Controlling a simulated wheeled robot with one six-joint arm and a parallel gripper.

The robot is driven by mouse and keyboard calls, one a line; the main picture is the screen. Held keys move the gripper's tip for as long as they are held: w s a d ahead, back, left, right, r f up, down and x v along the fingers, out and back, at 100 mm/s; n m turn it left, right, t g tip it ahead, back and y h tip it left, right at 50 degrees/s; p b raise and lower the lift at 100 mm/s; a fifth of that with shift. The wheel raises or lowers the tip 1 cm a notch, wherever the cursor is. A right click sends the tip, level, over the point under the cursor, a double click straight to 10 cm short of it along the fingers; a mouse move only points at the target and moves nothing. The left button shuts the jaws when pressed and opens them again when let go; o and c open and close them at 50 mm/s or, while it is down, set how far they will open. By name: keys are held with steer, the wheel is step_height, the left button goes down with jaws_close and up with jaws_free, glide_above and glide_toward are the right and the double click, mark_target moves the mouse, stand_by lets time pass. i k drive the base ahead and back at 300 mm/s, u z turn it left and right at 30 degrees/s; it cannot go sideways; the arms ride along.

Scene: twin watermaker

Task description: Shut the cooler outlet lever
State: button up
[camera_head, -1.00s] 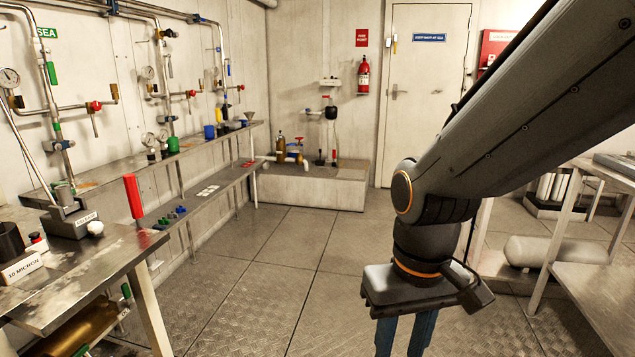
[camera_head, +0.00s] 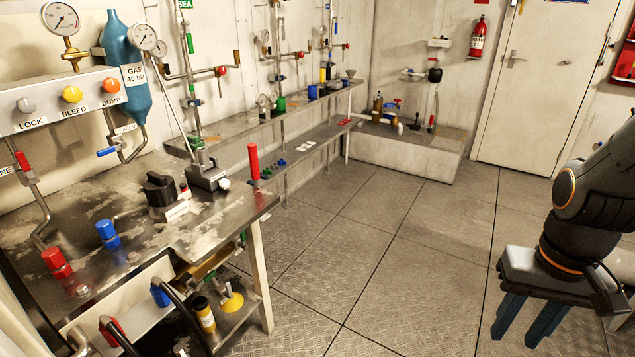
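No label reading cooler outlet is legible, so I cannot tell which lever it is. Several lever valves show: a red-handled one (camera_head: 220,72) on the wall pipe, a blue-handled one (camera_head: 107,151) under the gas bottle, and a red-handled one (camera_head: 22,160) at the left edge. Farther back, a valve with a blue and red handle (camera_head: 393,104) sits on the low block by the back wall. My gripper (camera_head: 524,338) hangs at the lower right over the floor, its two blue fingers apart with nothing visible between them. It is far from all these levers.
A panel (camera_head: 60,99) reads LOCK, BLEED, DUMP beside a blue gas bottle (camera_head: 126,75). The tiled floor (camera_head: 400,235) in the middle is clear.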

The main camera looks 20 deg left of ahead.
mark_target(243, 245)
steer(key=u, duration=1.85)
